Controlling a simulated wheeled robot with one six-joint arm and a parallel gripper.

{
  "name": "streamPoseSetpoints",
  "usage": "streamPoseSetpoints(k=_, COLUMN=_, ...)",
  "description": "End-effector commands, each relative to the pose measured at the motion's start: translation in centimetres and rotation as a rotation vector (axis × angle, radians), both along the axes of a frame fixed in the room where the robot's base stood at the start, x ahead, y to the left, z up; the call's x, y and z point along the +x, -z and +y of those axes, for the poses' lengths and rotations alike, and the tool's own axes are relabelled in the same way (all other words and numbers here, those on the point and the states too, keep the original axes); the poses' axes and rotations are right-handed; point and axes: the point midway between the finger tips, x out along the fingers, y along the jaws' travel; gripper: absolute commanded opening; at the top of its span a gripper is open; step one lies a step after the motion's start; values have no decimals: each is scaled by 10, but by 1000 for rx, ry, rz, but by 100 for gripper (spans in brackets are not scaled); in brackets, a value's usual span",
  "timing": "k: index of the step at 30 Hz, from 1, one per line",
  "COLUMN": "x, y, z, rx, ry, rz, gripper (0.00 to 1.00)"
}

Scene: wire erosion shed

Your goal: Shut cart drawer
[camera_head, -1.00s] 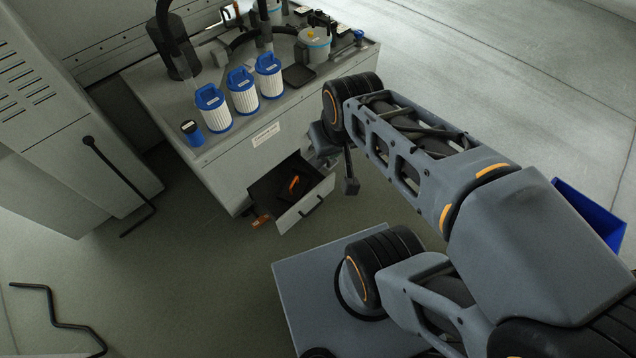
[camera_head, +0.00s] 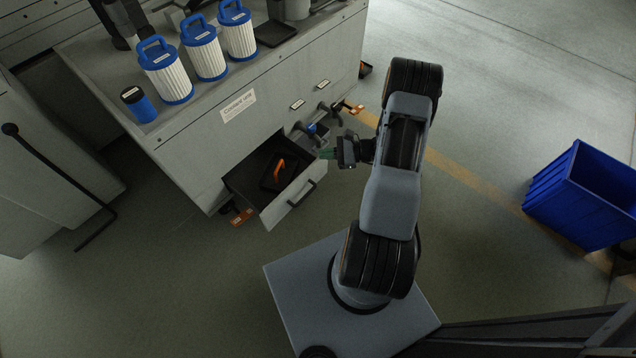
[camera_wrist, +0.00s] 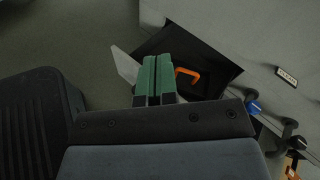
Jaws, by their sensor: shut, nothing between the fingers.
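The cart drawer (camera_head: 294,201) stands pulled out at the lower front of the grey cart (camera_head: 190,147). Its front carries a dark bar handle (camera_head: 302,193). Inside the dark drawer lies a thing with an orange handle (camera_head: 279,169), which also shows in the wrist view (camera_wrist: 187,75). My gripper (camera_head: 326,153) is shut and empty, with its green fingertips pointing left, beside the right end of the drawer. In the wrist view the closed green fingers (camera_wrist: 157,72) overlap the picture of the drawer opening (camera_wrist: 212,62). I cannot tell whether they touch it.
Blue-topped white filters (camera_head: 202,52) and a blue canister (camera_head: 139,104) stand on the cart. A blue bin (camera_head: 575,200) is at the right. A cranked bar (camera_head: 60,185) is at the left. Floor before the drawer is clear.

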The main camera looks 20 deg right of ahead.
Motion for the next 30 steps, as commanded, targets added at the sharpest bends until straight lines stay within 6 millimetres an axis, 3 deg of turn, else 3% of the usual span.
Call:
streamPoseSetpoints(k=1, x=-3, y=51, z=-12, rx=68, ry=96, rz=23, gripper=0)
streamPoseSetpoints(k=3, x=-7, y=93, z=-28, rx=146, ry=224, rz=38, gripper=0)
streamPoseSetpoints(k=9, x=-25, y=184, z=-57, rx=296, ry=509, rz=62, gripper=0)
streamPoseSetpoints(k=12, x=-34, y=212, z=-64, rx=335, ry=599, rz=67, gripper=0)
streamPoseSetpoints(k=16, x=-39, y=231, z=-68, rx=362, ry=665, rz=70, gripper=0)
streamPoseSetpoints(k=20, x=-33, y=237, z=-66, rx=370, ry=686, rz=71, gripper=0)
streamPoseSetpoints(k=30, x=23, y=238, z=-39, rx=369, ry=682, rz=70, gripper=0)
